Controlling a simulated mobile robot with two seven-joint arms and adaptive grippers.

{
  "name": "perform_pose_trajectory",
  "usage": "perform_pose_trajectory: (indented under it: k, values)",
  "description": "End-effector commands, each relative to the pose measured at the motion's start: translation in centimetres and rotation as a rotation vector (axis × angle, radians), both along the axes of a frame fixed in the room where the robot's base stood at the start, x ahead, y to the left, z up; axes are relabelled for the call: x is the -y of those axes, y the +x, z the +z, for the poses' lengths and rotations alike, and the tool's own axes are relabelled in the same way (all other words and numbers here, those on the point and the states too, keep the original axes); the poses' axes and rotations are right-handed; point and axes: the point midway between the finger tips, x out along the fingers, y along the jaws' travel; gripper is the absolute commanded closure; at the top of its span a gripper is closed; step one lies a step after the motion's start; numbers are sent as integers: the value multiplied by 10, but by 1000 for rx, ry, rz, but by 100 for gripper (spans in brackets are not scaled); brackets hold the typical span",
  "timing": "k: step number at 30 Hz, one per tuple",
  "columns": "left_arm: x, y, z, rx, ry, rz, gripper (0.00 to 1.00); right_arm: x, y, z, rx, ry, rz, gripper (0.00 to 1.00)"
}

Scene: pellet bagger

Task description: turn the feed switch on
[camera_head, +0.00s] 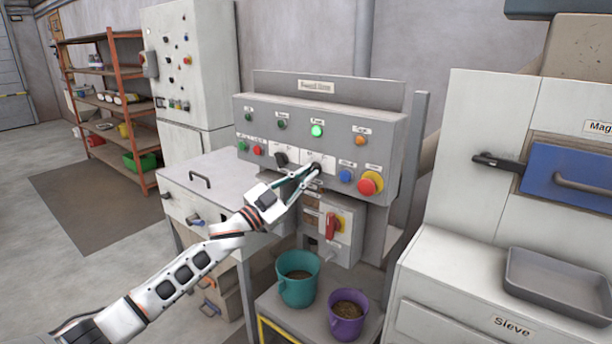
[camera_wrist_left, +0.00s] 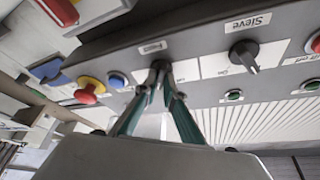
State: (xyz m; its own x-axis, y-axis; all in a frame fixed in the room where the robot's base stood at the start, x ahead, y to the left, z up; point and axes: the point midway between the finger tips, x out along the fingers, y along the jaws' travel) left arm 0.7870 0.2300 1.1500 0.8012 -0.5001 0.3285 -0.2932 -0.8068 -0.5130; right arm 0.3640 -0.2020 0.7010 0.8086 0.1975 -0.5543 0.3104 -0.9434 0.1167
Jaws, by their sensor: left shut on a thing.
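The feed switch (camera_head: 317,165) is a black rotary knob on the sloped grey control panel (camera_head: 385,128). In the wrist view, the switch (camera_wrist_left: 161,66) sits beside a small white label that seems to read Feed. My left gripper (camera_head: 312,172) reaches it from the lower left, and its fingertips are closed around the knob, partly hiding it. The wrist view shows the left gripper (camera_wrist_left: 158,80) with both fingers meeting on the knob. The knob's exact angle is hidden. A green lamp (camera_head: 317,131) above it is lit brightly. My right gripper is not in view.
The sieve switch (camera_head: 281,158), another black knob, is just left of my gripper. A blue button (camera_head: 346,176) and a red emergency stop (camera_head: 369,184) are to the right. A red-handled switch box (camera_head: 340,228), a teal bucket (camera_head: 297,285) and a purple bucket (camera_head: 347,322) are below.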

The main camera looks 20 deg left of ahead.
Motion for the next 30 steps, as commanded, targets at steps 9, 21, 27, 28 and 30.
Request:
perform_pose_trajectory:
  k: [9, 21, 27, 28, 30]
  values:
    - [0, 0, -1, -1, 3, 1, 74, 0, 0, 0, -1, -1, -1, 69]
    - [-4, -6, -4, -1, 1, 1, 74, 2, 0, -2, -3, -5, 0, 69]
    - [-21, -33, -16, -4, 2, 0, 74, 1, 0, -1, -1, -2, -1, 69]
    - [-24, -38, -18, -4, 2, 0, 74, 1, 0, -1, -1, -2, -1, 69]
    - [-31, -50, -24, -5, 3, 1, 74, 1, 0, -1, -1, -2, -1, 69]
